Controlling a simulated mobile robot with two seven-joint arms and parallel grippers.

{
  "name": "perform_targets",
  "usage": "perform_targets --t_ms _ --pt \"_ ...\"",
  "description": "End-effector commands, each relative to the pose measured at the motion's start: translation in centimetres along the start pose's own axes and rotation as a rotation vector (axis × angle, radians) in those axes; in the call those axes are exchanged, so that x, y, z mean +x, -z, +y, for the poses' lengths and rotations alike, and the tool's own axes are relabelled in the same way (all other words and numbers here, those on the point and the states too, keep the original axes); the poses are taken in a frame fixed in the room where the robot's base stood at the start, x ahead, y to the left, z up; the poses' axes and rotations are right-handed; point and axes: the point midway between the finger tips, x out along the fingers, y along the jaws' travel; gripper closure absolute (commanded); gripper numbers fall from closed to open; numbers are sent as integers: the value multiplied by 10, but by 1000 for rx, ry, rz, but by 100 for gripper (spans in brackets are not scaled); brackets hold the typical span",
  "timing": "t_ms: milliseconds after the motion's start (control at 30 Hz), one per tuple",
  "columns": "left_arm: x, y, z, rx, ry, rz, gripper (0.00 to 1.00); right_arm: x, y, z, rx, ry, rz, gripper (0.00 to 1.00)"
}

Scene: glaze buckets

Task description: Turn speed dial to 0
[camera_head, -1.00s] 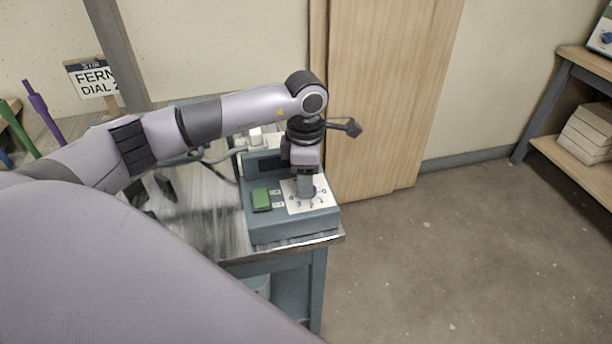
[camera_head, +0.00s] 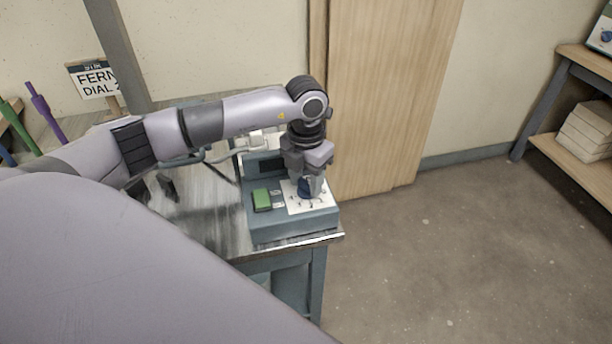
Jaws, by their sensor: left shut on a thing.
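The speed dial (camera_head: 304,188) is a dark blue knob on a white marked plate (camera_head: 318,203) on top of a blue-grey control box (camera_head: 290,226). My left gripper (camera_head: 308,187) points down over the plate and is shut on the dial. The fingers partly hide the dial, and the marks on the plate are too small to read, so I cannot tell its setting. A green switch (camera_head: 262,200) sits on the box to the left of the plate. My right gripper is not in view.
The box stands at the right end of a worn metal-topped table (camera_head: 215,225). Wooden boards (camera_head: 385,100) lean on the wall behind. The floor to the right is open up to a shelf (camera_head: 575,165).

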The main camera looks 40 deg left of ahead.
Motion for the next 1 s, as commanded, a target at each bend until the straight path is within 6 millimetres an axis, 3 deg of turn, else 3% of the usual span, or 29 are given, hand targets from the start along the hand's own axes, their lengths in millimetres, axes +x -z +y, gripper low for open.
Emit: perform_targets --t_ms 600,1000 --pt "-3 -1 -1 -552 0 -1 86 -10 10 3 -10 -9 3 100" --pt "-2 -1 -1 -734 -1 -3 86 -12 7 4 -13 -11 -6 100"
